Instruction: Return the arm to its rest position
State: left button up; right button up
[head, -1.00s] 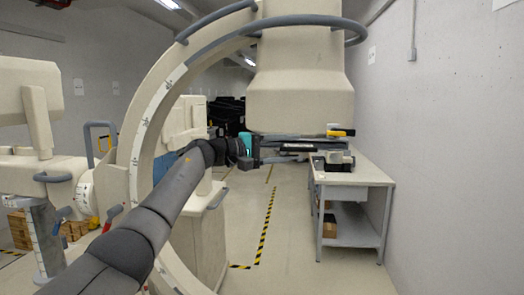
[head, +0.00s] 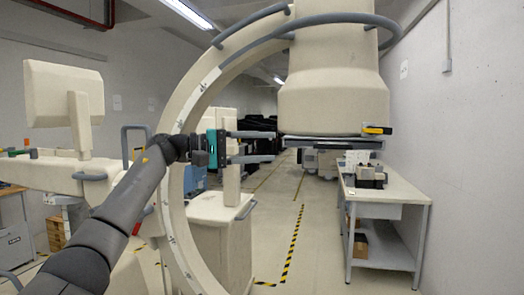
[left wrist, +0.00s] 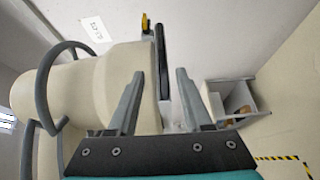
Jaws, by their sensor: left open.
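My left arm (head: 125,205) reaches in from the lower left of the head view, its elbow low and its forearm rising. My left gripper (head: 276,146) is open and empty, with its two grey fingers pointing right, one above the other. It appears in front of the C-arm machine (head: 190,100), left of and below the big beige housing (head: 330,90). In the left wrist view the open fingers (left wrist: 160,74) have nothing between them but the machine behind. My right gripper is not in view.
A grey table (head: 385,190) with a dark device (head: 370,175) on top and boxes on its lower shelf stands along the right wall. A beige cabinet (head: 222,235) stands beneath the C-arm. Yellow-black tape (head: 292,240) marks the clear floor between cabinet and table.

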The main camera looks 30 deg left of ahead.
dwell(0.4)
